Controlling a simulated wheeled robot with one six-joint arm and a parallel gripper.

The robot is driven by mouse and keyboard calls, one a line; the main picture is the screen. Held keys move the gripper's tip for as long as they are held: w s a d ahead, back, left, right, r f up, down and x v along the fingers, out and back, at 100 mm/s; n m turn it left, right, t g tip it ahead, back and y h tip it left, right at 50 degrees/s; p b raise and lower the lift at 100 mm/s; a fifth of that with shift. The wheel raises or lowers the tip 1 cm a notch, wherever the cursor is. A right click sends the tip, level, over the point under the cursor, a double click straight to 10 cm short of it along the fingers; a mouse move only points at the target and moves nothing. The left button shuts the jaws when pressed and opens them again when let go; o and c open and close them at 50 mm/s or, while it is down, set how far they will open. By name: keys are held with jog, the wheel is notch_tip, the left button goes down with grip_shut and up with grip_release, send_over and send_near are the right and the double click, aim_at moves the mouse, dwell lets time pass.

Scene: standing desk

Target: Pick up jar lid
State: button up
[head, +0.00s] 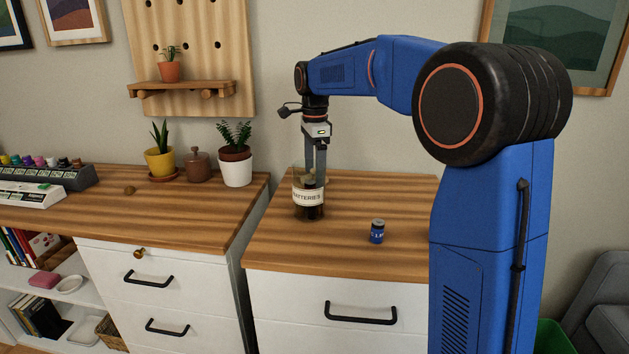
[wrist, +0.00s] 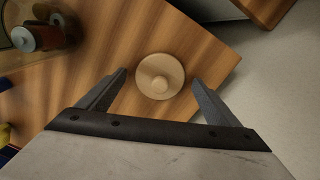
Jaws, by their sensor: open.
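The jar lid (wrist: 160,76) is a round, pale wooden disc with a small knob in its middle. In the wrist view it lies near an edge of the wooden top, between my fingertips as seen from above. My gripper (wrist: 159,77) is open, with a finger on either side of the lid and nothing held. In the head view my gripper (head: 316,170) points straight down, just behind the glass jar labelled for batteries (head: 309,197). The lid cannot be clearly made out there, behind the jar and fingers. I cannot tell how high the fingertips are above the top.
The glass jar, with batteries inside, also shows at the upper left of the wrist view (wrist: 18,38). A small blue pot (head: 377,232) stands right of the jar. The wooden top (head: 400,205) is otherwise clear. Potted plants (head: 236,168) stand on the left cabinet.

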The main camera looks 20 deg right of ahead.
jog(key=c, duration=1.1)
jog(key=shift+c, duration=0.2)
